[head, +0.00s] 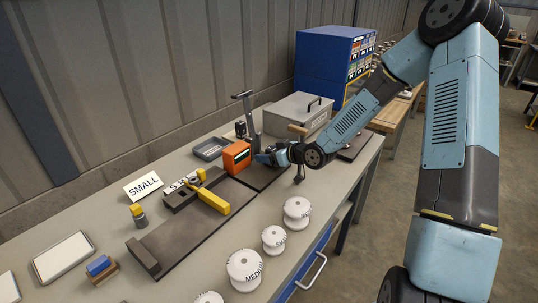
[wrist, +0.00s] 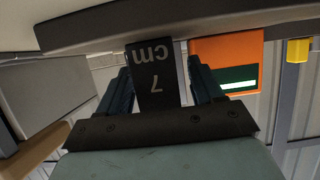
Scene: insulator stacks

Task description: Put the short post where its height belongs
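White ribbed round posts stand along the table's front edge in the head view: the largest (head: 244,270) has MEDIUM lettering, a smaller one (head: 274,239) stands to its right, and another (head: 297,212) is farther right. Which one is the short post I cannot tell. My gripper (head: 260,156) is at the back, beside an orange box (head: 236,157). In the wrist view, my fingers (wrist: 160,80) stand apart around a black piece (wrist: 154,75) marked 7 cm. A gap shows on its right side. Its lower end meets a dark slab (wrist: 220,18). A SMALL card (head: 143,186) stands at the left.
A dark board (head: 185,240) with a yellow-handled clamp (head: 213,200) lies mid-table. A grey lidded case (head: 296,114) and a blue drawer cabinet (head: 322,62) are behind my gripper.

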